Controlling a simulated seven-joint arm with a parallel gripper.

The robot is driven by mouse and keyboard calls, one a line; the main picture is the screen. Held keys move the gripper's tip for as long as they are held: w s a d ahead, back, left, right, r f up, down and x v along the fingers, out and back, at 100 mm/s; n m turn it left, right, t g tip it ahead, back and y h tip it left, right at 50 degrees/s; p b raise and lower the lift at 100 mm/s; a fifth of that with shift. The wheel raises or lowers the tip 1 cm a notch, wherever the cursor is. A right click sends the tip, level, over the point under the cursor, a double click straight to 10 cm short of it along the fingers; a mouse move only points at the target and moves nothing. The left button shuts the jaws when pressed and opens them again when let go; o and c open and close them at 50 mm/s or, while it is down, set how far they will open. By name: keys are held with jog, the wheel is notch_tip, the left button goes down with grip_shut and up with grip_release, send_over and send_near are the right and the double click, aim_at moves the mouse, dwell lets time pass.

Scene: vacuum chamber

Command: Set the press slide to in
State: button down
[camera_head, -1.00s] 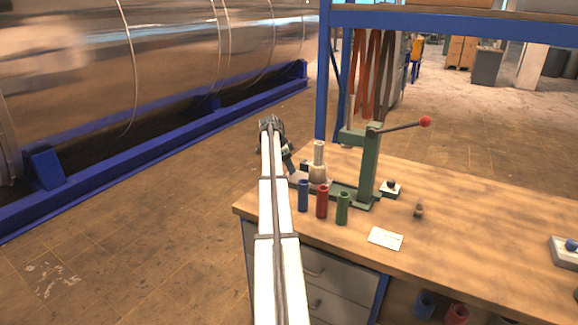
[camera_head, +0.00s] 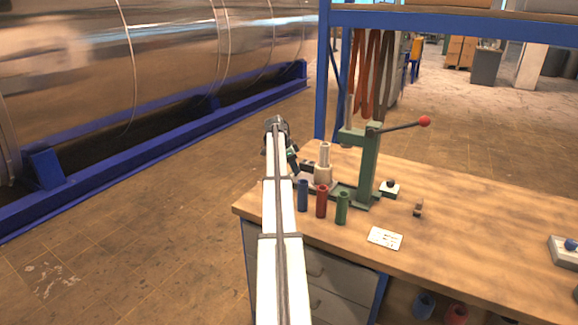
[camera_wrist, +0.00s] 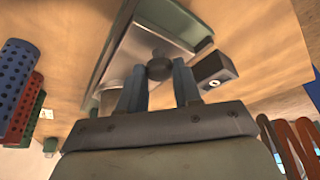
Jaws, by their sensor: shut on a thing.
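The green press (camera_head: 369,165) stands on the wooden bench, its lever with a red knob (camera_head: 425,121) pointing right. Its slide carries a pale stepped cylinder (camera_head: 324,165) at the press's left side, close to the column. In the wrist view the slide's metal plate (camera_wrist: 138,52) lies ahead of my gripper (camera_wrist: 158,84). A dark round knob (camera_wrist: 158,66) at the plate's near end sits between my two fingers, which are shut on it. In the head view my gripper (camera_head: 293,160) is small and partly hidden by my arm.
Blue (camera_head: 303,195), red (camera_head: 321,201) and green (camera_head: 342,208) sleeves stand in front of the press. A small dark block (camera_wrist: 214,68) sits right of the knob in the wrist view. A white card (camera_head: 385,238) lies nearer the bench's front edge.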

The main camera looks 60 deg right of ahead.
aim_at(313, 179)
jog(key=s, duration=0.9)
jog(key=c, duration=0.8)
grip_release()
jog(key=shift+w+a+r, duration=0.1)
jog(key=shift+w+r, duration=0.1)
jog(key=shift+r, duration=0.2)
jog(key=v, duration=1.3)
